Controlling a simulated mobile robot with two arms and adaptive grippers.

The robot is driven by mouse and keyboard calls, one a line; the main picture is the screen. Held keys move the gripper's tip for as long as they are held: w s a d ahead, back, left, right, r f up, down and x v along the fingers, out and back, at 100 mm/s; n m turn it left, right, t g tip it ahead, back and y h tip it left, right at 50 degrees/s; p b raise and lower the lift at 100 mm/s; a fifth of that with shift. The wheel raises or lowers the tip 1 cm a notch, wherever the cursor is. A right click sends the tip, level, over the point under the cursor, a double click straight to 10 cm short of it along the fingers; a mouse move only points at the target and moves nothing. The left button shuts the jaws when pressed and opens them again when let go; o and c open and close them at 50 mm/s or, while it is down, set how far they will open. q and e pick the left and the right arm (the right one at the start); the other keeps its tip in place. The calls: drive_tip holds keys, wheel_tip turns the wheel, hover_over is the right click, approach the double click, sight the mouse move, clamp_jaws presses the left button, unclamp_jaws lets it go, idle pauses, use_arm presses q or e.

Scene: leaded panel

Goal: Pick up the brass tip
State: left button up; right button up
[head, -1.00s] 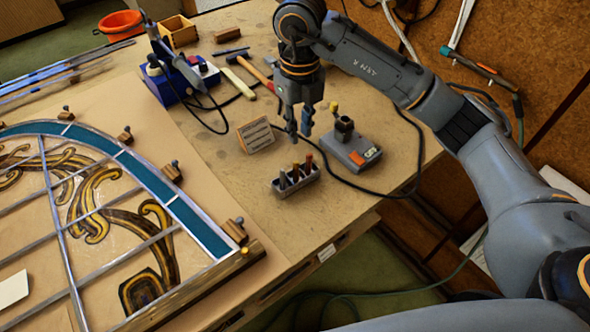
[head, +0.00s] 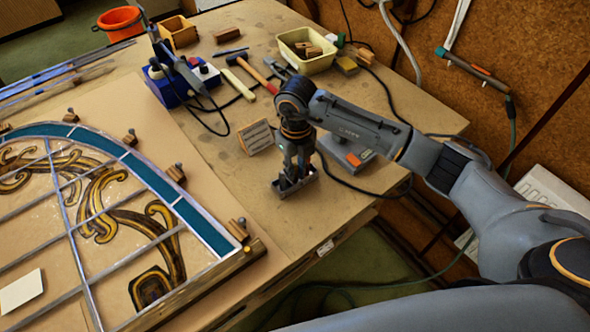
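The small grey tip rack (head: 302,189) stands on the bench right of the leaded panel. My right gripper (head: 293,180) points straight down into it, its fingers at the slots. The fingers and wrist cover the tips, so I cannot make out the brass tip or whether the fingers have closed on it. My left gripper is not in view.
The grey station with an orange switch (head: 352,156) is close behind my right wrist. A small wooden-framed card (head: 256,138) stands left of it. A cream tray (head: 307,50), hammer (head: 258,75) and blue soldering unit (head: 172,85) lie farther back. The leaded panel (head: 198,228) fills the left.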

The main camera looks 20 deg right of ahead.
clamp_jaws()
drive_tip(key=shift+r, duration=0.15)
